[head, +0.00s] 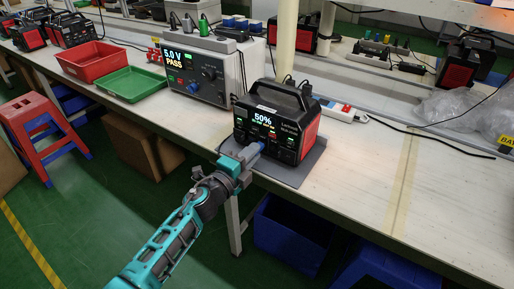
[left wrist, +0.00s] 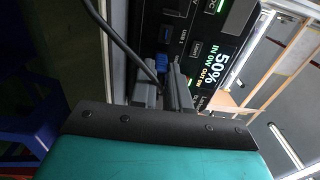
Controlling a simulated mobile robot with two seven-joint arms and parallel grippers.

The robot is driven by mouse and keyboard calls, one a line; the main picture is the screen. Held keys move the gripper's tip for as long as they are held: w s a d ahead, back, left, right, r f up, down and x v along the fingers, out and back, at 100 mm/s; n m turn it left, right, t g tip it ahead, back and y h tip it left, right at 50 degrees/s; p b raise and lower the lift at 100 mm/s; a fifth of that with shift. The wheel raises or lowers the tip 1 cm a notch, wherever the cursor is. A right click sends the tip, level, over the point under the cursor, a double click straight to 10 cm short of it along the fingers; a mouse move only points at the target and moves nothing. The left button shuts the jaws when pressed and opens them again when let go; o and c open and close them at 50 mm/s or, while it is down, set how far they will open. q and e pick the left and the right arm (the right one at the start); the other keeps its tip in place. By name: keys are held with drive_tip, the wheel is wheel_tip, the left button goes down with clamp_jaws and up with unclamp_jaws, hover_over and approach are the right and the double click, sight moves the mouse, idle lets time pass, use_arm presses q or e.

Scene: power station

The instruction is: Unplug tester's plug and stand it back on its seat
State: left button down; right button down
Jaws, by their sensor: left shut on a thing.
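The power station (head: 275,122), a black box with red sides and a handle, stands on a grey mat (head: 288,176) and its screen reads 50%. My left gripper (head: 248,156) is at the lower front of it, shut on a blue plug (left wrist: 161,62). In the left wrist view the fingers (left wrist: 163,92) hold the plug close against the port panel; whether it is fully seated is hidden. A dark cable (left wrist: 117,38) curves past the fingers. The tester (head: 200,72), a grey box reading 5.0 V PASS, stands behind left. My right gripper is out of view.
A green tray (head: 131,84) and a red bin (head: 90,62) are to the left. A white power strip (head: 343,110) lies right of the station. The bench's right front is clear.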

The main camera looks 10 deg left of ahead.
use_arm(q)
drive_tip(key=shift+s+a, duration=0.1)
drive_tip(key=p+v, duration=0.1)
drive_tip(key=v, duration=0.2)
drive_tip(key=shift+s+a, duration=0.15)
drive_tip(key=shift+s, duration=0.25)
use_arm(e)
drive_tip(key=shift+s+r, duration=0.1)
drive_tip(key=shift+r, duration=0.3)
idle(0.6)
